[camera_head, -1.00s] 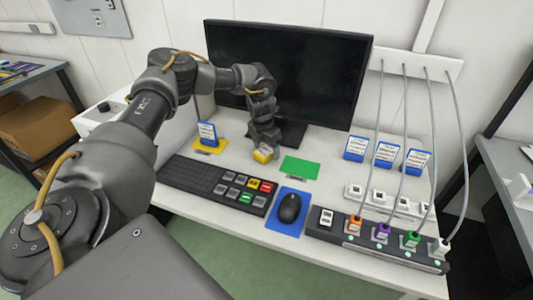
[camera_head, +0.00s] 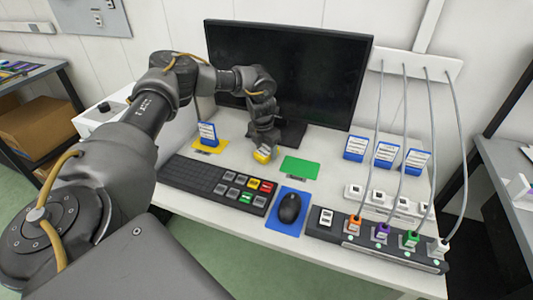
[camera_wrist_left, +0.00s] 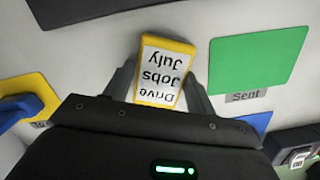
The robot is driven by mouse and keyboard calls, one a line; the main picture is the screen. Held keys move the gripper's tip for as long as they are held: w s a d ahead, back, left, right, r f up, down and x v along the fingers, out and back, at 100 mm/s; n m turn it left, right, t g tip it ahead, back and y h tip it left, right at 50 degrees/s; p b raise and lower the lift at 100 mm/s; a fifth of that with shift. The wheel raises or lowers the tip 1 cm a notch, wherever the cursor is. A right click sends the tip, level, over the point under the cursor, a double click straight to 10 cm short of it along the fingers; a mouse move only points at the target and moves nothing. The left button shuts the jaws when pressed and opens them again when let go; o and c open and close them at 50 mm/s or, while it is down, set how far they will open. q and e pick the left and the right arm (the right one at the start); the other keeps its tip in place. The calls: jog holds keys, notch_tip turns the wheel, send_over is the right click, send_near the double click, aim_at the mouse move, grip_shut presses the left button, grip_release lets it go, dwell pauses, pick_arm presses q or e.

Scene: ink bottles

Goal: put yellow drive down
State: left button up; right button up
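The yellow drive (camera_head: 262,154) with a white label is at my left gripper (camera_head: 263,148), over the white table between the yellow mat (camera_head: 217,147) and the green mat (camera_head: 299,167). In the left wrist view the drive (camera_wrist_left: 164,74) shows its label, "Drive Jobs July", upside down, between the two fingers (camera_wrist_left: 160,92). The fingers look closed on its sides. The green mat (camera_wrist_left: 258,55), marked "Sent", lies to its right there. Whether the drive touches the table is hard to tell. My right gripper is not in view.
A blue drive (camera_head: 208,132) stands at the yellow mat. The keyboard (camera_head: 205,183), the mouse (camera_head: 289,208) on a blue mat and a hub with plugged cables (camera_head: 375,243) lie nearer. The monitor (camera_head: 290,75) stands behind. Several blue-and-white drives (camera_head: 385,155) stand at right.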

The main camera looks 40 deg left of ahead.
pick_arm(q)
jog(key=c, duration=0.7)
jog(key=shift+r, duration=0.1)
